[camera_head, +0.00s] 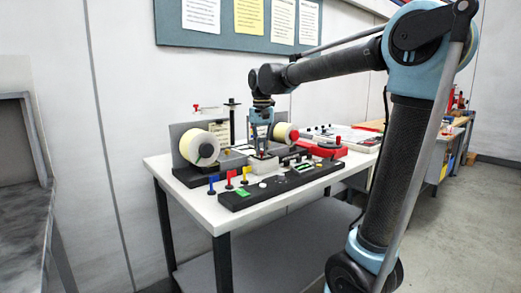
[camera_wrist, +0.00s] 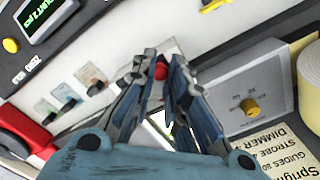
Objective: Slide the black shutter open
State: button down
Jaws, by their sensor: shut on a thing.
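My gripper (camera_head: 263,152) is over the middle of the label rewinder on the white table, pointing down, between two label rolls. In the wrist view its two blue-grey fingers (camera_wrist: 162,75) close around a small red knob (camera_wrist: 161,71). I cannot tell what the knob is fixed to, because the fingers cover most of that spot. The black shutter is not clearly visible in either view; a pale opening with dark edges shows partly between and below the fingers.
The large label roll (camera_head: 201,149) stands left and a smaller one (camera_head: 282,132) right. A black control panel (camera_head: 262,188) lies in front. A yellow knob (camera_wrist: 250,107) sits on a grey box beside the fingers.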

jog(key=c, duration=1.6)
grip_release()
jog(key=shift+o, duration=0.2)
jog(key=shift+r, duration=0.15)
notch_tip(320, 180, up, 12)
jog(key=shift+w+f, duration=0.1)
jog(key=shift+f, duration=0.1)
